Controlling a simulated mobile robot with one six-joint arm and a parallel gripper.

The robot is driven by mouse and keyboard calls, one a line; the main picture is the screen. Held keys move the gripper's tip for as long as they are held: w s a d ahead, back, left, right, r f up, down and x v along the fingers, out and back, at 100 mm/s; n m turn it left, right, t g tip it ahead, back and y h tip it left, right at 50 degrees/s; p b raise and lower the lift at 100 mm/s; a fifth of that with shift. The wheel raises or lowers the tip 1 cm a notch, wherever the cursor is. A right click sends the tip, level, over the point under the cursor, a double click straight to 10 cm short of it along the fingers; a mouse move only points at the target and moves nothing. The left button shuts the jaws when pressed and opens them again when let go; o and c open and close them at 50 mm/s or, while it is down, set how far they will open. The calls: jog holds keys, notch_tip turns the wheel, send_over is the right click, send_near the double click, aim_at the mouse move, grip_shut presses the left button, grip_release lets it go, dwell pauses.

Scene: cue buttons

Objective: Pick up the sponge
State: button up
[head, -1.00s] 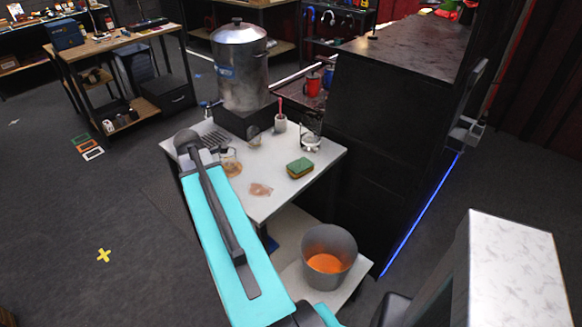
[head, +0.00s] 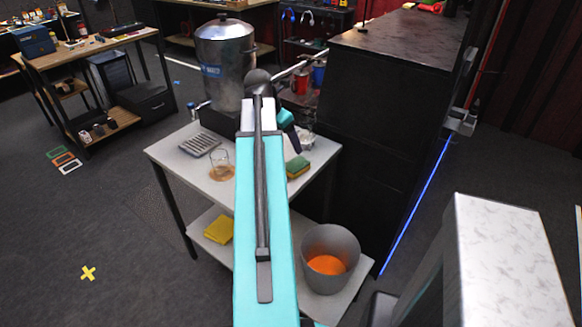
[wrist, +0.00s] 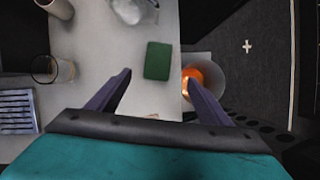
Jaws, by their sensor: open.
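The sponge (head: 297,166), green on top with a yellowish lower layer, lies on the white table (head: 180,162) near its right edge. In the wrist view the sponge (wrist: 158,61) shows as a dark green block, ahead of the two fingers and between their lines. My gripper (wrist: 160,84) is open and empty, with the sponge beyond its fingertips and apart from them. In the head view my turquoise arm covers the middle of the table and part of the sponge's surroundings; the fingers are mostly hidden there.
A glass (head: 221,160) stands in a brown spill on the table, beside a grey drip grate (head: 200,144). A large metal urn (head: 226,65) stands behind. A bucket with orange contents (head: 330,258) and a yellow cloth (head: 219,229) are on the lower shelf. A black cabinet (head: 385,120) stands right.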

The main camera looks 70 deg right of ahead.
dwell(0.4)
jog(key=p, duration=0.2)
send_over(296, 165)
jog(key=w+a, duration=0.1)
jog(key=a, duration=0.1)
jog(key=shift+d+f, duration=0.2)
jog(key=shift+f, duration=3.8)
jog(key=shift+p+x, duration=0.75)
jog(key=shift+x, duration=1.8)
jog(key=shift+f, duration=0.3)
